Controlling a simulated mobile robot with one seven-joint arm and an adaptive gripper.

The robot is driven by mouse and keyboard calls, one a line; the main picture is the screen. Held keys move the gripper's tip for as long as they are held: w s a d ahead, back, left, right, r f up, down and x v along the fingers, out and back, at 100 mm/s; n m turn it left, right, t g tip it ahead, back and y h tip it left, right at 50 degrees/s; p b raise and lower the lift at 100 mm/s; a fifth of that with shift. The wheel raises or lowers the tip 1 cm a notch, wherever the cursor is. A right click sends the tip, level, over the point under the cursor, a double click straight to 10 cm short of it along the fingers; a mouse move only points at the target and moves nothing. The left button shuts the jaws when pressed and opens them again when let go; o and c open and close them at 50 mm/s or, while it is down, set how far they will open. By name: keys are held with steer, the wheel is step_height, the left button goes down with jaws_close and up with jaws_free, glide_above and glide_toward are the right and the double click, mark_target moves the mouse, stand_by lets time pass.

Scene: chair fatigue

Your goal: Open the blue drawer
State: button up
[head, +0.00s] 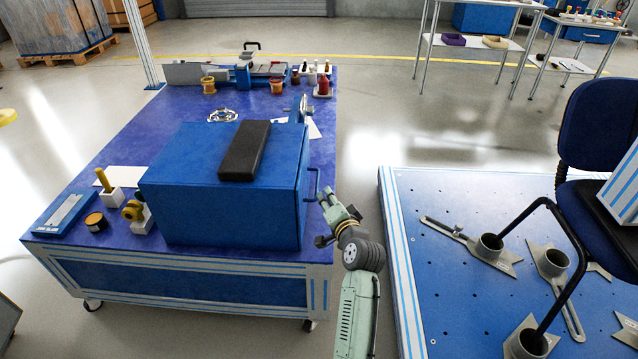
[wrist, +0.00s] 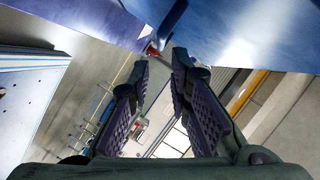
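The blue drawer unit (head: 235,190) is a box on the blue table. Its front faces right and looks shut, with a blue bar handle (head: 317,180) on it. My gripper (head: 326,197) is just right of and slightly below the handle in the head view. The head view does not show clearly whether it touches the handle. In the wrist view my gripper (wrist: 162,58) has its two fingers apart, with no object visibly held between them.
A black flat object (head: 244,150) lies on top of the unit. The blue table (head: 180,115) carries several small pots, tools and white holders. A blue platform (head: 450,230) with metal fixtures and a chair (head: 600,125) stands to the right, across a narrow floor gap.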

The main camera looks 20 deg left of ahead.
steer(key=x, duration=1)
steer(key=shift+r, duration=0.15)
steer(key=shift+c, duration=0.5)
jaws_close()
